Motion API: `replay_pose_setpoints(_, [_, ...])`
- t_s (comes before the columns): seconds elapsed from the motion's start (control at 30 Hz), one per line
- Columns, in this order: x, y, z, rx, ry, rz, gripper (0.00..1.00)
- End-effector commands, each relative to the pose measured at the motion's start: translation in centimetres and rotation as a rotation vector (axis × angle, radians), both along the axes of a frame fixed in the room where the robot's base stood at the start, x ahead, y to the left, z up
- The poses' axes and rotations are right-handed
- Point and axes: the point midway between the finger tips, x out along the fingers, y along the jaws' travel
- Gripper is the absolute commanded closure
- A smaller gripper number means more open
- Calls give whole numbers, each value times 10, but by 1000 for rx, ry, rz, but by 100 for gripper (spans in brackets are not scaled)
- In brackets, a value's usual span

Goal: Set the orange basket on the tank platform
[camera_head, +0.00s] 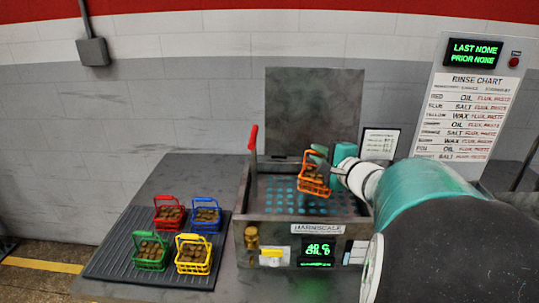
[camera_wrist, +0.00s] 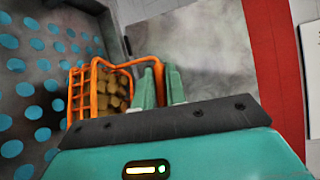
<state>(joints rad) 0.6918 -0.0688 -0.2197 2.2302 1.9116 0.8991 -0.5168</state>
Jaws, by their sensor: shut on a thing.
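The orange basket (camera_head: 313,182) holds several brown pieces and is in my gripper (camera_head: 322,156), over the open tank. In the wrist view the basket (camera_wrist: 84,97) is beside my gripper's green fingers (camera_wrist: 158,84), which are shut on its orange handle. The tank platform (camera_head: 285,198), a dark plate with teal round holes, lies below the basket; it also fills the left of the wrist view (camera_wrist: 32,70). The basket appears to hang above the platform; the gap under it is hard to judge.
Red (camera_head: 169,213), blue (camera_head: 206,215), green (camera_head: 150,252) and yellow (camera_head: 193,255) baskets stand on a ribbed black mat (camera_head: 118,262) at left. The tank's raised lid (camera_head: 314,108) stands behind. A red-tipped lever (camera_head: 253,140) rises at the tank's left. A rinse chart (camera_head: 468,110) stands at right.

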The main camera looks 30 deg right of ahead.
Motion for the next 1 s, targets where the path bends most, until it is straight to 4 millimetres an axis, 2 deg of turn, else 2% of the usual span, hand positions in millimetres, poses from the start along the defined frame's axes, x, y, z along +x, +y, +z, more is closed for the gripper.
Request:
replay_pose_setpoints(0.17, [4,-8,-11,1,-1,0,100])
replay_pose_setpoints(0.4, [5,-9,-40,1,-1,1,100])
replay_pose_setpoints(0.8, [5,-9,-44,0,-2,1,100])
replay_pose_setpoints(0.83, [5,-9,-45,1,0,1,81])
replay_pose_setpoints(0.9, [4,-8,-45,1,0,1,67])
replay_pose_setpoints(1.0, [4,-8,-45,1,0,1,65])
